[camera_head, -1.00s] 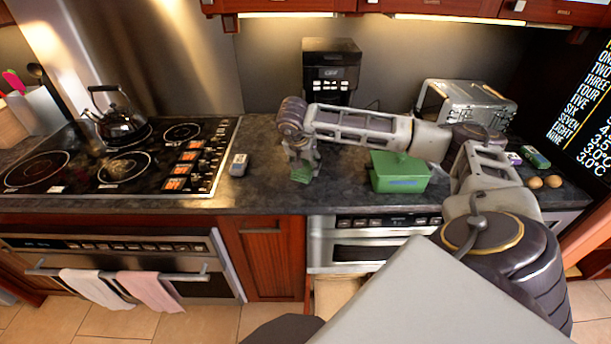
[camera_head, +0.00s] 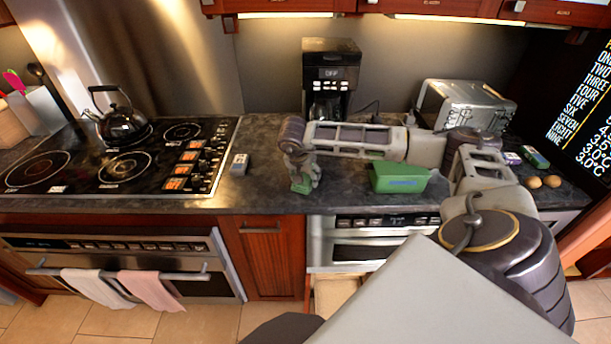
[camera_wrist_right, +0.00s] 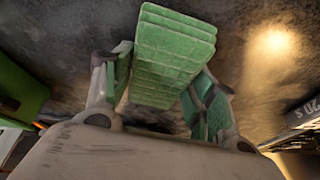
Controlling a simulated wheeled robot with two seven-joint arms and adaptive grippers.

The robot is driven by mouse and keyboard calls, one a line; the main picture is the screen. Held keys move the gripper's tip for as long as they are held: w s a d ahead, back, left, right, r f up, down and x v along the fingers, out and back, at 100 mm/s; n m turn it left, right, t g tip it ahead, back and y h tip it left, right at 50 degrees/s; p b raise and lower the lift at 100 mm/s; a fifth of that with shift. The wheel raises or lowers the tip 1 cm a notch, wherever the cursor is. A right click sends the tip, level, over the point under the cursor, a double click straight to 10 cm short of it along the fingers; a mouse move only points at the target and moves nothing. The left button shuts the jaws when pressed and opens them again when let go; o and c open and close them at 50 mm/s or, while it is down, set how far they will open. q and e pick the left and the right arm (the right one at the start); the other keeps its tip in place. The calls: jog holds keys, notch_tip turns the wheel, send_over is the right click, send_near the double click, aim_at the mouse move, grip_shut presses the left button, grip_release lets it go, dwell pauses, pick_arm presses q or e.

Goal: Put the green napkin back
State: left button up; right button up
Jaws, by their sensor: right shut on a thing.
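The green napkin (camera_wrist_right: 172,55) shows in the right wrist view as a folded, layered green bundle between the fingers of my right gripper (camera_wrist_right: 160,95). In the head view, my right gripper (camera_head: 302,178) points down over the dark counter, with green (camera_head: 300,187) at its fingertips. The gripper is shut on the napkin, at or just above the counter; I cannot tell whether the napkin touches it. A green box (camera_head: 400,182) stands on the counter to the right, its top partly hidden by my right arm. My left gripper is out of view.
A coffee maker (camera_head: 330,75) and a toaster (camera_head: 467,105) stand at the back. A small grey object (camera_head: 239,164) lies near the stove (camera_head: 120,165). Eggs (camera_head: 543,182) lie far right. The microwave (camera_head: 372,250) is below the counter. Bare counter (camera_head: 265,185) lies left of the gripper.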

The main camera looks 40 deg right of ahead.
jog(key=shift+f, duration=0.15)
jog(key=o, duration=0.9)
jog(key=b+v, duration=0.1)
jog(key=v, duration=1.1)
jog(key=shift+r, duration=0.2)
